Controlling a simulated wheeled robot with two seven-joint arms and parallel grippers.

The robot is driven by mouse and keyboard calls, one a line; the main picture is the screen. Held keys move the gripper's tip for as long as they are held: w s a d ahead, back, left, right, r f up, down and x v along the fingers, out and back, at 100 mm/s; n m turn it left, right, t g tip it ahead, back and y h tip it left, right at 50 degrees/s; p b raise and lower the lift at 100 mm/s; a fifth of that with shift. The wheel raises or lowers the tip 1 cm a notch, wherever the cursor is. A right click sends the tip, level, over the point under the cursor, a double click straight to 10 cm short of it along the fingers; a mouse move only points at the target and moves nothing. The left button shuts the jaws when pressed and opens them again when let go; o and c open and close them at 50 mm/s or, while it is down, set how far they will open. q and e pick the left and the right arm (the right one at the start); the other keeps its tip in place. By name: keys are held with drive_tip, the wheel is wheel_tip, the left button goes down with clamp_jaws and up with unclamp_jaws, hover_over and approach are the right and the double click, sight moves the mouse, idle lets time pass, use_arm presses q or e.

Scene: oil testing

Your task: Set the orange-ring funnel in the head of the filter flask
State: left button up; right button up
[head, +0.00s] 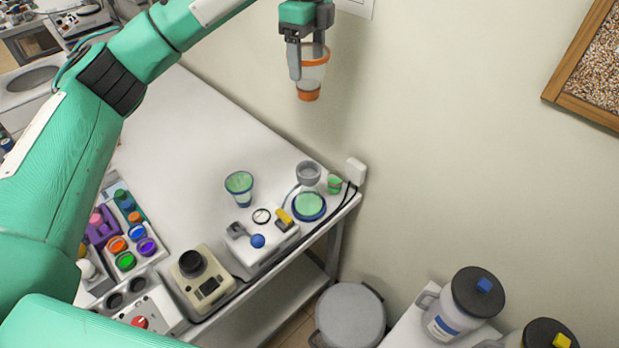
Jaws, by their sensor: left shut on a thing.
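My left gripper (308,70) is high at the top of the head view, in front of the wall. It is shut on the orange-ring funnel (316,73), a clear cup with an orange band above and an orange base below. The funnel hangs about upright, well above the table. A grey ring-topped vessel (308,171) stands near the table's far right corner, below the funnel in the picture. It may be the filter flask, but I cannot tell for sure. My right gripper is not in view.
A green-and-blue funnel (239,184), a blue-rimmed green dish (309,206), a small green cup (334,184) and a white device (262,240) stand on the white table (190,140). A beige instrument (201,278) is nearer. The table's back left is clear.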

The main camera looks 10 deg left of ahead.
use_arm(q)
drive_tip(key=f+b, duration=0.2)
drive_tip(key=f, duration=0.1)
drive_tip(key=shift+w+f+b, duration=0.25)
drive_tip(key=shift+f+b, duration=0.1)
drive_tip(key=shift+b, duration=0.05)
drive_tip(key=shift+f, duration=0.35)
wheel_tip(320, 180, down, 20)
drive_tip(key=p, duration=0.3)
drive_tip(key=shift+r, duration=0.1)
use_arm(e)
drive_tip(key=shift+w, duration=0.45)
use_arm(q)
drive_tip(key=shift+s+p, duration=0.1)
drive_tip(key=shift+p, duration=0.2)
drive_tip(key=o, duration=1)
drive_tip(key=shift+r+b, duration=1.8)
drive_tip(key=shift+r, duration=4.25)
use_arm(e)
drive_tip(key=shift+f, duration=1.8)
